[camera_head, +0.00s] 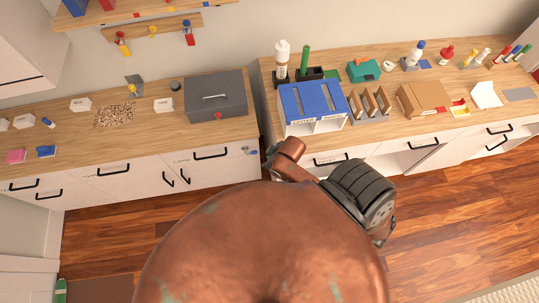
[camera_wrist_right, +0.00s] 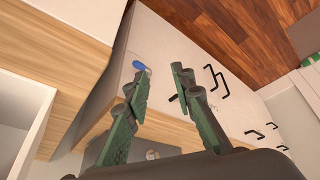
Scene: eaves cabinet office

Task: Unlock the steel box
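The steel box (camera_head: 216,97) is a closed dark grey box with a lid handle. It stands at the right end of the left counter, with a small red part (camera_head: 217,115) low on its front. A small blue-tagged item (camera_head: 250,150) sits on the cabinet front below the box; a blue piece also shows in the wrist view (camera_wrist_right: 139,66). My right gripper (camera_wrist_right: 159,74) is open, its fingers apart and empty, near that blue piece. My left gripper is out of view.
My copper-coloured body hides the lower middle of the head view. A blue-topped organiser (camera_head: 312,96) stands on the right counter (camera_head: 383,127). White labelled boxes (camera_head: 80,104) and a patch of small brown pieces (camera_head: 115,114) lie left of the steel box. Drawer handles (camera_head: 210,153) stick out below.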

